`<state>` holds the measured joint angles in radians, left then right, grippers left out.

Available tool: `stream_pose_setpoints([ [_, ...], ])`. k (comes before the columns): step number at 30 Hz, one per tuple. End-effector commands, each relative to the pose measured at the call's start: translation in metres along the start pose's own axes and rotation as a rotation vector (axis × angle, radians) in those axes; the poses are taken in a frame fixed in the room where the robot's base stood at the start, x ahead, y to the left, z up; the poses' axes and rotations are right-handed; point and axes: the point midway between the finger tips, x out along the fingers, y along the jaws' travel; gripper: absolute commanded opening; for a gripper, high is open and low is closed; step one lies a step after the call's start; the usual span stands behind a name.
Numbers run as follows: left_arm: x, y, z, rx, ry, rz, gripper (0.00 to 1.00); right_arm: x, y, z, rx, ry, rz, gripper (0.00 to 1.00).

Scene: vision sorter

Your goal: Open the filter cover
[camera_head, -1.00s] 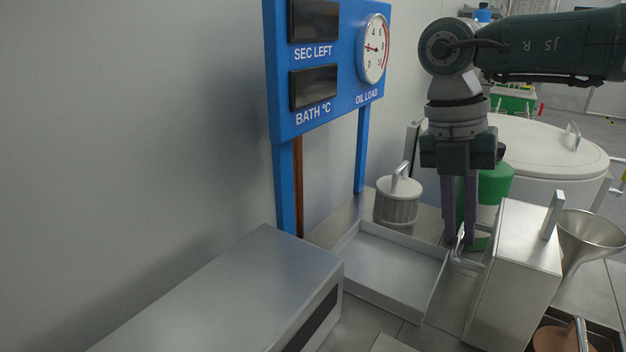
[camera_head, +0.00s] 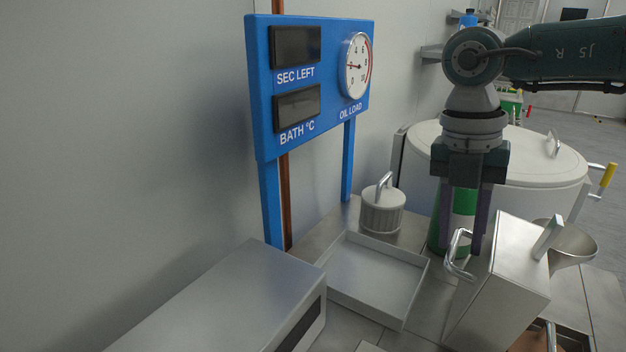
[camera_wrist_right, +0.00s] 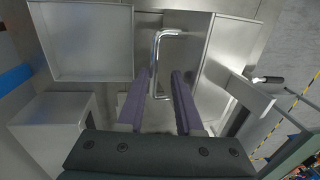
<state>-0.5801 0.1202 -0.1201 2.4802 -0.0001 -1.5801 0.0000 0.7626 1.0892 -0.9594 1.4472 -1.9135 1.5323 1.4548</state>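A slanted metal housing (camera_head: 502,285) stands at the lower right of the head view, with a curved bar handle (camera_head: 456,256) on its left side. I take this as the filter cover, but no label shows. The handle also shows in the right wrist view (camera_wrist_right: 156,62), ahead of and between the two purple fingers. My right gripper (camera_head: 461,243) points down beside the housing at this handle. Its fingers are apart, with nothing clamped between them. In the right wrist view the gripper (camera_wrist_right: 160,88) shows the same gap. My left gripper is not in view.
A shallow metal tray (camera_head: 352,300) lies left of the housing, with a ribbed round canister (camera_head: 382,213) behind it. A funnel (camera_head: 572,243) is close on the right. A green-and-white container (camera_head: 463,203) and large white lidded vat (camera_head: 535,160) stand behind. A blue gauge panel (camera_head: 262,90) rises at left.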

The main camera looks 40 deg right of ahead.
Motion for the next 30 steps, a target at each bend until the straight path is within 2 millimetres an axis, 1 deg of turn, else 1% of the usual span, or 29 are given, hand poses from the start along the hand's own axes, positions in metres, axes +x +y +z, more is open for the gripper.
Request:
stream_pose_setpoints([
  [1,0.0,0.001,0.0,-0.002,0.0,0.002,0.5,0.0,0.0,0.0,0.0,0.0,0.0,0.41],
  [2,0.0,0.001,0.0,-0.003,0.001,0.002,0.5,0.0,0.0,0.0,0.0,0.0,0.0,0.44],
  [3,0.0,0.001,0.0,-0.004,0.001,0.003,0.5,0.0,0.0,0.0,0.0,0.0,0.0,0.45],
  [10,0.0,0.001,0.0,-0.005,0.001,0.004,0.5,-0.001,0.0,0.0,0.0,0.0,0.001,0.45],
  [13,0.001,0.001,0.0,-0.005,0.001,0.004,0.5,-0.007,0.001,0.0,0.0,0.0,0.002,0.45],
  [17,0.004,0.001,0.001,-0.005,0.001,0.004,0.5,-0.029,0.001,0.001,-0.002,-0.003,0.005,0.45],
  [21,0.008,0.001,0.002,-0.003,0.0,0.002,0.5,-0.058,0.002,0.001,0.0,-0.002,0.007,0.45],
  [24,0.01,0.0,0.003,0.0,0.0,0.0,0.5,-0.077,0.001,0.0,0.0,-0.002,0.007,0.45],
  [27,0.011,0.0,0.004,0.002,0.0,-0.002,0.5,-0.09,0.001,0.0,0.0,0.0,0.004,0.45],
  [30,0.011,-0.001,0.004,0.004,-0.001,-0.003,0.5,-0.098,0.001,0.0,0.0,0.0,0.003,0.45],
])
